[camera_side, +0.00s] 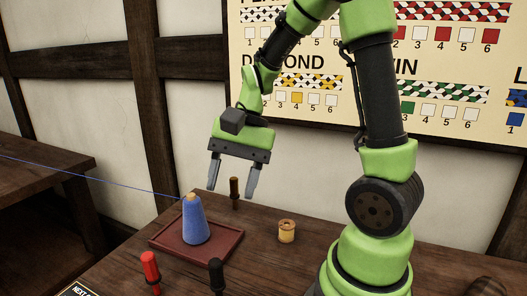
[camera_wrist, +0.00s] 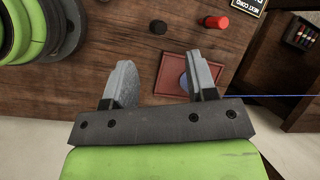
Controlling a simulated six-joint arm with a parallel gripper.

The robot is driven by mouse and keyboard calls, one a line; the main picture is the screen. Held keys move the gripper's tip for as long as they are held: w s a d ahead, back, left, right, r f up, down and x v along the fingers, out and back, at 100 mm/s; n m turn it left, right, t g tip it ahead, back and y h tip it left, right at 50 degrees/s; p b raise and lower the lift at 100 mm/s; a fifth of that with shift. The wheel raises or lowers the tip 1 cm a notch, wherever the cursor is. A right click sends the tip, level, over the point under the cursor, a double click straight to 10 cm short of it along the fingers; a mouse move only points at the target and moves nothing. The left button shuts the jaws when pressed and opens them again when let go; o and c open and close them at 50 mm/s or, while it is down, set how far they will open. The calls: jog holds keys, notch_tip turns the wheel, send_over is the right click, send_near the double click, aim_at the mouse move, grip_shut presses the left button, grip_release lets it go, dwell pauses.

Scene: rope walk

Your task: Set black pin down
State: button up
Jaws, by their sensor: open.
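The black pin (camera_side: 216,274) stands upright on the wooden table near the front edge of the side view. In the wrist view the black pin (camera_wrist: 158,27) shows from above as a small dark round, near the top. My gripper (camera_side: 232,193) is open and empty, above the table and up and behind the black pin in the side view.
A blue cone (camera_side: 195,222) stands on a dark red tray (camera_side: 168,240), with a blue cord running left. A red pin (camera_side: 150,268) stands left of the black pin. A brown pin (camera_side: 234,188) and a yellowish spool (camera_side: 286,232) stand farther back.

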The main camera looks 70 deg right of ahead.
jog(key=s+a+r+n+t+h, duration=0.3)
jog(key=s+r+n+t, duration=0.3)
jog(key=s+r+n, duration=0.1)
jog(key=shift+s+a+r+n, duration=0.25)
jog(key=shift+s+r+n, duration=0.15)
jog(key=shift+r+n, duration=0.45)
